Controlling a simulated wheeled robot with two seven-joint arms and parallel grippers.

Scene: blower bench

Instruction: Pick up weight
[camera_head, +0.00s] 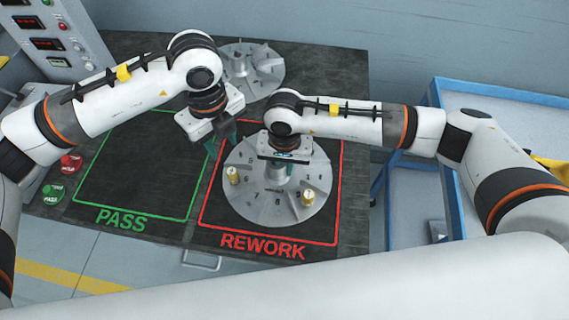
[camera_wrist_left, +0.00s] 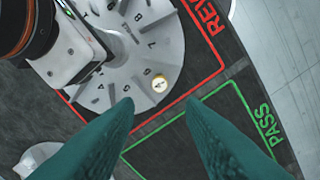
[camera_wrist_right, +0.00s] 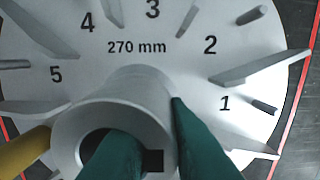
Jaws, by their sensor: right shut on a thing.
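Two small brass-coloured weights stand on the grey impeller (camera_head: 262,207) in the REWORK square: one weight (camera_head: 232,175) at its left, another weight (camera_head: 308,197) at its lower right. One weight (camera_wrist_left: 159,84) shows in the left wrist view; part of one (camera_wrist_right: 22,148) shows at the right wrist view's left edge. My right gripper (camera_head: 285,158) is shut on the impeller's hub (camera_wrist_right: 130,88), one finger inside the bore and one outside. My left gripper (camera_head: 221,138) is open and empty, above the mat between the squares, left of the impeller.
The green PASS square (camera_head: 138,170) is empty. A second impeller (camera_head: 255,68) lies at the back of the bench. A button panel (camera_head: 55,35) and red and green buttons (camera_head: 70,163) stand at the left. A blue-framed cart (camera_head: 410,200) stands right.

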